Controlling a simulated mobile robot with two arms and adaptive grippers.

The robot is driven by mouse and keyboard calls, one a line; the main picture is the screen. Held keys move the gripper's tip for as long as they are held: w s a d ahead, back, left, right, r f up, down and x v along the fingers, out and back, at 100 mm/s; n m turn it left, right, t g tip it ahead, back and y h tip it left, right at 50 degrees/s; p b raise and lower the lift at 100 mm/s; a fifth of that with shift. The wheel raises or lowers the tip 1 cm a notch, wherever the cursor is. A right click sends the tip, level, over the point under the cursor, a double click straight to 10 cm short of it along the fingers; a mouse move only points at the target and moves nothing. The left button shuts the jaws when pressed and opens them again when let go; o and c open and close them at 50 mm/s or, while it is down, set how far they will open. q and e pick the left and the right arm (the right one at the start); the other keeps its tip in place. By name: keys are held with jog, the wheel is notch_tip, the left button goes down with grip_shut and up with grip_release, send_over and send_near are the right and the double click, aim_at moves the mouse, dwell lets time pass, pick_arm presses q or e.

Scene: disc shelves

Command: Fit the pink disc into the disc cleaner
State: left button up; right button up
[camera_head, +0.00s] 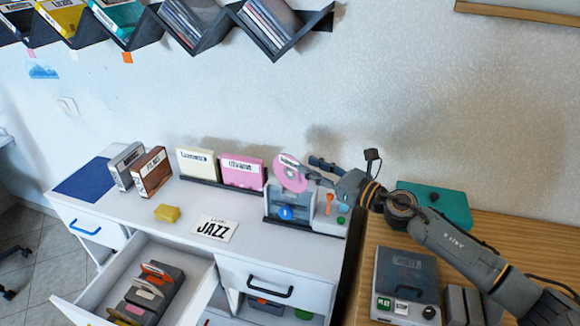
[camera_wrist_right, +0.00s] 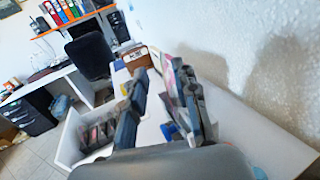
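The pink disc (camera_head: 291,174) stands upright, slightly tilted, at the top of the disc cleaner (camera_head: 303,212), a grey-white device with a blue round mark and a green button. Its lower edge meets the cleaner's top; I cannot tell how deep it sits. My right gripper (camera_head: 313,171) is just right of the disc, with its fingers spread. In the right wrist view the fingers (camera_wrist_right: 158,82) also stand apart, and a pink patch shows beside the right finger; I cannot tell whether it is the disc. My left gripper is not in view.
A cream case (camera_head: 197,163) and a pink case (camera_head: 242,172) stand in a rack left of the cleaner. A JAZZ card (camera_head: 214,229) and a yellow block (camera_head: 167,213) lie in front. An open drawer (camera_head: 112,262) juts out at lower left. A wall shelf (camera_head: 300,33) hangs above.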

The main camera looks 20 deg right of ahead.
aim_at(290, 156)
jog(key=shift+x, duration=0.8)
jog(key=shift+w+a+r+p, duration=0.2)
jog(key=shift+w+a+p, duration=0.2)
jog(key=shift+w+p, duration=0.15)
jog(key=shift+w+a+r+p, duration=0.15)
jog(key=shift+w+a+p, duration=0.25)
jog(key=shift+w, duration=0.3)
jog(key=shift+p+x, duration=0.3)
jog(key=shift+x, duration=0.95)
jog(key=shift+w+a+f, duration=0.15)
jog(key=shift+w+f, duration=0.15)
jog(key=shift+f, duration=0.05)
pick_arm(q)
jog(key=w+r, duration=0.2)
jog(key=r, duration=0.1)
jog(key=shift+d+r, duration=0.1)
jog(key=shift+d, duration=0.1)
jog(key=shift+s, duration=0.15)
pick_arm(e)
jog(key=shift+s, duration=0.1)
jog(key=shift+c, duration=0.2)
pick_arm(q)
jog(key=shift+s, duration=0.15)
pick_arm(e)
grip_shut()
